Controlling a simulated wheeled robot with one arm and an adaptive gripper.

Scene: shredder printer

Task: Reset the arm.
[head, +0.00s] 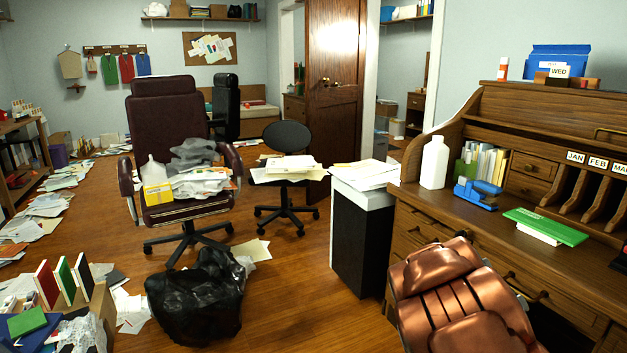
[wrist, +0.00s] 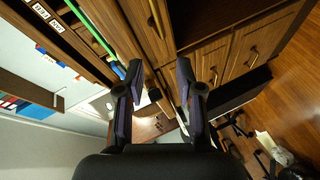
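My gripper (wrist: 159,80) shows in the wrist view with its two dark fingers apart and nothing between them. It is in front of the wooden roll-top desk (wrist: 140,20), which appears turned on its side there, with drawers and brass handles close by. The same desk (head: 440,218) stands at the right in the head view.
A black bag (head: 200,300), a maroon office chair (head: 170,110) and scattered papers take up floor. Bare floor shows around (head: 290,290).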

